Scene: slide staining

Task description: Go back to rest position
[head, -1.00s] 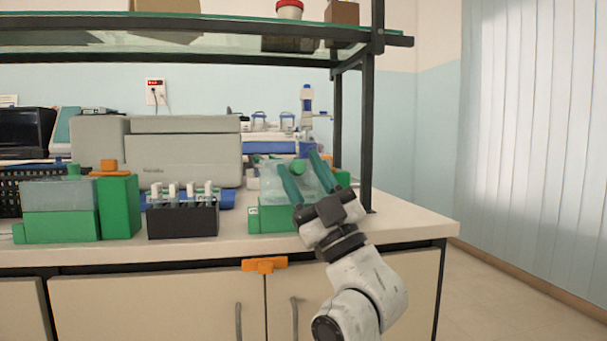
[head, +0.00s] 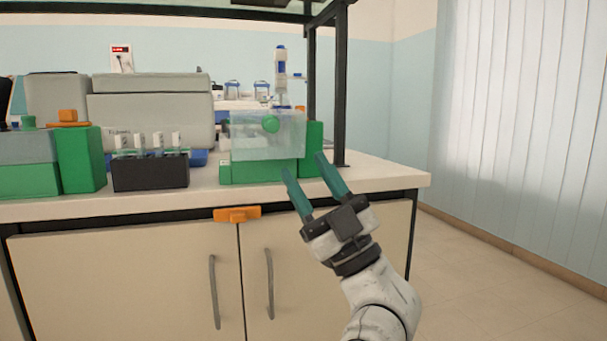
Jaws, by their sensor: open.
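My gripper (head: 304,167) is in the head view, right of the middle. Its two green fingers are spread apart with nothing between them. It is open and empty, in front of the right part of the bench. A green box with a clear upper part (head: 262,172) stands on the bench just left of and behind the fingers. The fingers look apart from the box, though the depth gap is hard to tell.
The white bench (head: 206,190) has a shelf post (head: 340,90) near its right end. A black rack (head: 150,176) with several white-topped pieces and another green box (head: 82,160) stand left. An orange piece (head: 237,214) sits on the front edge. Floor at right (head: 480,270) is clear.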

